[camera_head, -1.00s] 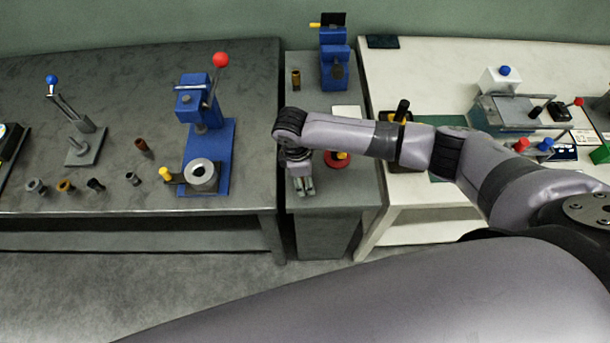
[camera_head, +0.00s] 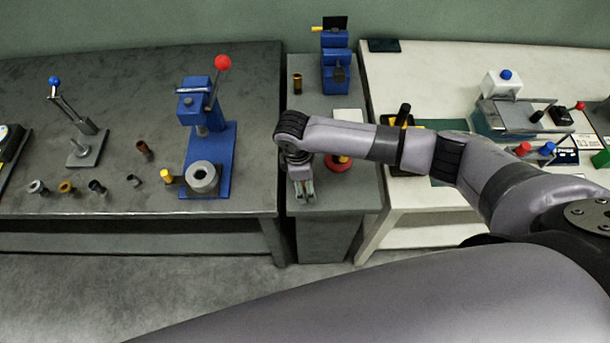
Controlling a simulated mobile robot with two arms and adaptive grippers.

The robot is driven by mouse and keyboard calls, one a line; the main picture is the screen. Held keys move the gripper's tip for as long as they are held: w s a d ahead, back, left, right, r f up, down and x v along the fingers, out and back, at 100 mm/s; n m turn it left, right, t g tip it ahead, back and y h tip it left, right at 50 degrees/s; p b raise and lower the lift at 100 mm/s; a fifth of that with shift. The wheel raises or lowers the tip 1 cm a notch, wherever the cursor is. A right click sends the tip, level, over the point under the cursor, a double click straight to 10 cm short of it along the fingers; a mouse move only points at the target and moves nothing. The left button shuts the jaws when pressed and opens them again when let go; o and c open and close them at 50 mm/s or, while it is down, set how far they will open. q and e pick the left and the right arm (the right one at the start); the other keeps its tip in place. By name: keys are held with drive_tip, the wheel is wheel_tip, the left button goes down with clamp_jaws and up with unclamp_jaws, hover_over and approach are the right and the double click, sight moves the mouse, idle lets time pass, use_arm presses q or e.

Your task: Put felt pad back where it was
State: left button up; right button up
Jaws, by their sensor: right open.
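My right gripper (camera_head: 303,198) points down over the front of the narrow grey cabinet top (camera_head: 350,196). It is open, and its fingers show just left of a red round piece (camera_head: 339,164). A faint greenish tint shows at the fingers, but I cannot tell whether anything lies between them. I cannot identify the felt pad for certain. My left gripper is out of view.
The grey bench (camera_head: 100,120) at left holds a blue press (camera_head: 218,150) with a red knob, a small lever stand (camera_head: 86,145) and several small cylinders. A blue device (camera_head: 335,70) stands at the cabinet's back. The white table (camera_head: 415,75) carries more fixtures at right.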

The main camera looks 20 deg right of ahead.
wheel_tip(320, 180, up, 12)
drive_tip(key=a+b, duration=0.1)
drive_tip(key=b, duration=0.1)
drive_tip(key=shift+w+a, duration=0.2)
drive_tip(key=shift+a, duration=0.05)
